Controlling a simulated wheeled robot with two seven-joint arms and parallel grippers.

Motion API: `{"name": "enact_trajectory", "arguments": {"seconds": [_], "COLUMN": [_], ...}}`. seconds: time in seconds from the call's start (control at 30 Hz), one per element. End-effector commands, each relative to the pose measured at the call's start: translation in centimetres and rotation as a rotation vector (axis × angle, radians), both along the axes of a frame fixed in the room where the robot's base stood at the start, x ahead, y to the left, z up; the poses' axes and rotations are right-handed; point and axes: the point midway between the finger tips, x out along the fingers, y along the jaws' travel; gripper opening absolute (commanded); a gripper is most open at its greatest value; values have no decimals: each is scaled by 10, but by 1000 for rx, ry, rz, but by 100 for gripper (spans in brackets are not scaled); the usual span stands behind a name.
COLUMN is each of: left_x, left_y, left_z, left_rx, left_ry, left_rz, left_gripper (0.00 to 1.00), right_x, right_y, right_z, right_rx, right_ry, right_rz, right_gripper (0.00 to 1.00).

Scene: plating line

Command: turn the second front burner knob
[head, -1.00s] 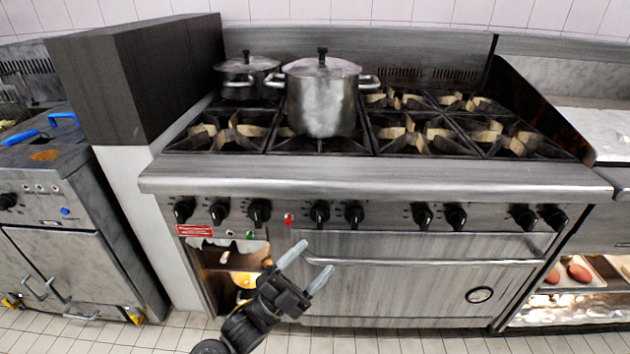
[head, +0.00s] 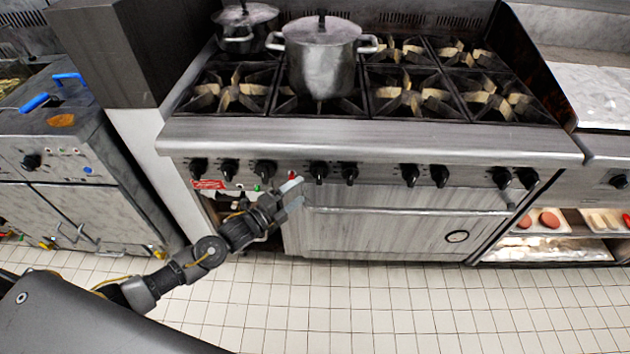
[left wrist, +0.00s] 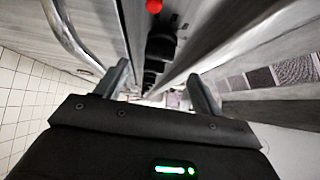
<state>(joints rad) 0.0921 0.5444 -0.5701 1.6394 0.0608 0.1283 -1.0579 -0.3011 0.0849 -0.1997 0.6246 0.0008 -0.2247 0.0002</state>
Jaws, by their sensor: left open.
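The stove's front panel (head: 380,160) carries a row of black knobs. From the left, the first knob (head: 198,168), second knob (head: 230,170) and third knob (head: 265,170) sit left of a small red light (head: 292,175); more knobs follow to the right. My left gripper (head: 292,194) is open and empty, just below the red light and right of the third knob. In the left wrist view its fingers (left wrist: 158,72) stand apart, with a black knob (left wrist: 161,48) and others lined up beyond, between and ahead of them; which knobs these are I cannot tell. My right gripper is out of view.
An oven door handle (head: 400,211) runs below the panel, close to my gripper. A large lidded pot (head: 320,65) and a smaller pot (head: 245,28) stand on the burners. A fryer-like unit (head: 60,160) stands left. Tiled floor (head: 400,300) in front is clear.

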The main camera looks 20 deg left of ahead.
Motion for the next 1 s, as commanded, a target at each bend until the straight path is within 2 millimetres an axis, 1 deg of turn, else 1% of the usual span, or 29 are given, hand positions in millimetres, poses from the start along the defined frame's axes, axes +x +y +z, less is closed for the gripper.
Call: {"name": "enact_trajectory", "arguments": {"seconds": [0.03, 0.1, 0.33, 0.5, 0.8, 0.83, 1.0], "left_x": [10, 21, 52, 63, 65, 65, 65], "left_y": [-5, -13, -31, -38, -39, -39, -39], "left_z": [-3, -3, -2, -1, 0, 0, 0], "left_rx": [-2, -3, -2, -1, -1, -1, -1], "left_ry": [-3, -4, -3, 0, 1, 1, 0], "left_rz": [1, 0, 0, -1, 0, 0, 0], "left_gripper": [68, 68, 68, 68, 68, 67, 44], "right_x": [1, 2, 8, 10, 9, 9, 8], "right_y": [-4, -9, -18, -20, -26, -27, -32], "right_z": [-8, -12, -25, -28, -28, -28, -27], "right_rx": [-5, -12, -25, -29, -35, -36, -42], "right_ry": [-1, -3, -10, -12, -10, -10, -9], "right_rz": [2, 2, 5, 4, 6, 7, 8], "right_gripper": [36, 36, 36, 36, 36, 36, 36]}}
